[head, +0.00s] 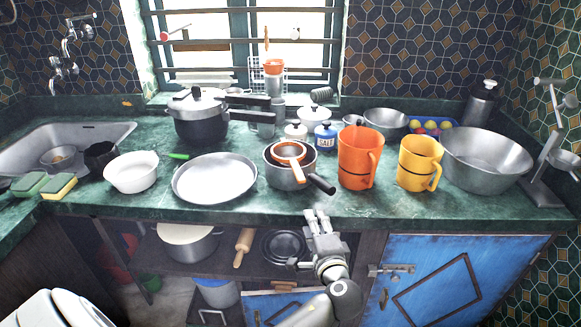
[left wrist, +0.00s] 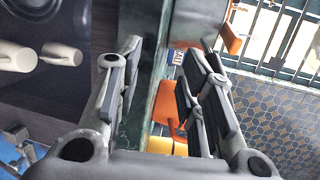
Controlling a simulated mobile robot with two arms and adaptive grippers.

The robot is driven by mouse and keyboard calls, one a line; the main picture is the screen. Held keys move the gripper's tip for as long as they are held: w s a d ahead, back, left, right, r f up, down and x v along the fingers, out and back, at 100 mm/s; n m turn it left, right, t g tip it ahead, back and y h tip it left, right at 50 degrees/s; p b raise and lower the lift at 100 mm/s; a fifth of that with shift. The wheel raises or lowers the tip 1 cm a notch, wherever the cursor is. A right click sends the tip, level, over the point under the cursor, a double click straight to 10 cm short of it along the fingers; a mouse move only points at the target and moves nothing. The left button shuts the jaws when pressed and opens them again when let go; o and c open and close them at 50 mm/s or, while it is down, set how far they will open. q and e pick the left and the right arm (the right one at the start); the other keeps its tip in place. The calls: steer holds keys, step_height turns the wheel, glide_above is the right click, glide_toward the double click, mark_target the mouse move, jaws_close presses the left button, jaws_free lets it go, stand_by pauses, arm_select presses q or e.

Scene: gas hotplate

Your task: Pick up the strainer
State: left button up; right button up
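The strainer seems to be the small orange-rimmed piece (head: 289,150) with an orange handle, resting in a grey saucepan (head: 285,177) on the green counter. Its bowl is hard to make out. An orange handle (left wrist: 231,40), probably the strainer's, shows in the left wrist view beyond the right finger. My left gripper (head: 322,220) is in front of the counter edge, below and slightly right of the saucepan, apart from it. In the left wrist view its fingers (left wrist: 163,75) stand wide apart with nothing held.
The saucepan's black handle (head: 320,183) points toward the counter front. An orange mug (head: 358,160) and a yellow mug (head: 416,165) stand to the right. A flat pan (head: 215,180) lies left. Canisters, including a blue salt one (head: 325,139), stand behind. A blue cabinet door (head: 450,270) is below.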

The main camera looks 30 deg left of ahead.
mark_target(300, 183)
arm_select(q)
step_height(300, 183, up, 8)
steer(key=a+n+y, duration=0.1)
steer(key=n+y, duration=0.1)
steer(key=x, duration=0.5)
steer(key=shift+s+a+r+p, duration=0.25)
steer(key=shift+a+p, duration=0.15)
steer(key=shift+a, duration=0.15)
steer(key=x, duration=0.3)
steer(key=shift+w+a+f+p, duration=0.15)
steer(key=shift+a+f+p, duration=0.05)
steer(key=shift+a+p, duration=0.15)
steer(key=shift+w+a+f, duration=0.1)
steer(key=shift+w+a, duration=0.1)
steer(key=c, duration=0.8)
arm_select(e)
steer(key=shift+s+r, duration=0.15)
steer(key=shift+r, duration=0.45)
